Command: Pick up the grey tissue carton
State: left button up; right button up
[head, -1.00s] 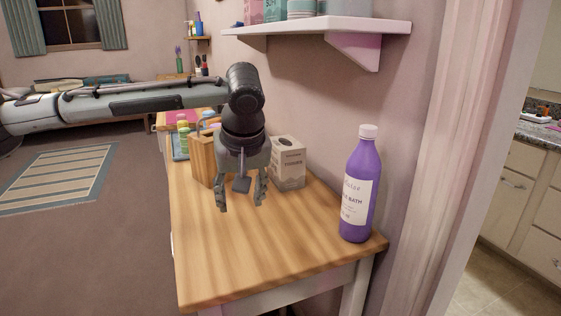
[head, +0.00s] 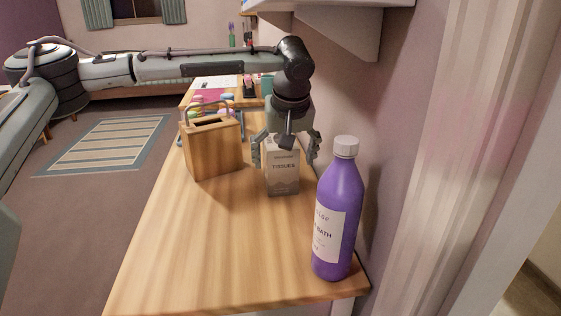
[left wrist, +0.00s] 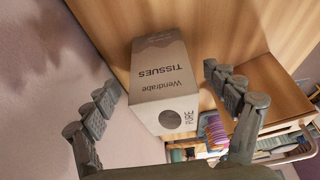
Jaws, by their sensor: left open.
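The grey tissue carton (head: 283,178) stands upright on the wooden table, near the wall. My left gripper (head: 285,157) points down over it, open, with one finger on either side of the carton's upper part. In the left wrist view the carton (left wrist: 160,88) lies between the two spread fingers, its printed face and round mark showing. Gaps show between the carton and both fingers there, so it is not gripped. My right gripper is not in view.
A purple bath bottle (head: 340,222) stands in front and right of the carton. A wooden slotted box (head: 214,150) stands to its left. A white shelf (head: 335,22) hangs on the wall above. The table's front left (head: 200,250) is clear.

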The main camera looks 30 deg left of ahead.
pick_arm(q)
jog(key=w+a, duration=0.1)
jog(key=w, duration=0.1)
jog(key=w+a, duration=0.2)
jog(key=shift+w+a+f, duration=0.1)
jog(key=shift+a, duration=0.05)
jog(key=shift+w+f+p, duration=0.1)
jog(key=shift+f+p, duration=0.25)
jog(key=shift+f, duration=0.1)
jog(key=shift+f+p, duration=0.25)
jog(key=shift+p, duration=0.05)
dwell(0.4)
jog(key=c, duration=1)
jog(key=shift+c, duration=0.2)
